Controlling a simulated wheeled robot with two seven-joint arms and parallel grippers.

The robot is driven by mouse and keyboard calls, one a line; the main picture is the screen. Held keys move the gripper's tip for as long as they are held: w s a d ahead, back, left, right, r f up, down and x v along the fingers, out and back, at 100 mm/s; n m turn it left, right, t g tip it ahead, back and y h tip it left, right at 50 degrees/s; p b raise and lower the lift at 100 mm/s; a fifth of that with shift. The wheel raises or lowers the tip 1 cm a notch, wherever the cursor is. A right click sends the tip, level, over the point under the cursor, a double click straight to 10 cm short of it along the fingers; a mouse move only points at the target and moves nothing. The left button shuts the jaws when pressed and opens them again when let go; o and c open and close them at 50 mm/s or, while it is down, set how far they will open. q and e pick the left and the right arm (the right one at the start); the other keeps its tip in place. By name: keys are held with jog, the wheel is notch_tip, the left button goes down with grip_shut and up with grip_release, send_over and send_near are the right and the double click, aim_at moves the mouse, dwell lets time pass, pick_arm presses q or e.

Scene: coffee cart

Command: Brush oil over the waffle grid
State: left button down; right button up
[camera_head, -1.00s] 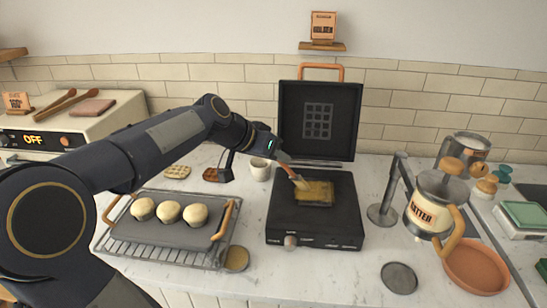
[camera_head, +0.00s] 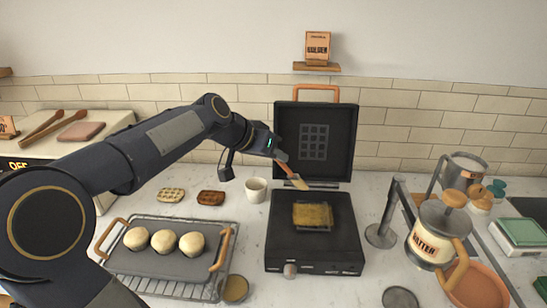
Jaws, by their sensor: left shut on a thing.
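The open waffle iron (camera_head: 283,251) stands on the counter with its black lid (camera_head: 341,124) upright at the back. Its lower grid (camera_head: 313,215) is golden yellow and glossy. My left gripper (camera_head: 279,155) is shut on a brush (camera_head: 294,178) with an orange handle and pale bristles. The brush tilts down to the right, its bristles above the back edge of the iron, apart from the grid. The fingertips are small and partly hidden by the gripper body. My right gripper is not in view.
A white cup (camera_head: 256,190) stands left of the iron. A tray (camera_head: 190,265) with three buns and a small round dish (camera_head: 235,288) are front left. A batter dispenser (camera_head: 433,240) on a stand is at the right. Two waffles (camera_head: 172,195) lie behind the tray.

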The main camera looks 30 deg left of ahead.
pick_arm(q)
jog(key=shift+r+p, duration=1.15)
jog(key=shift+r, duration=0.65)
jog(key=shift+s+d, duration=0.1)
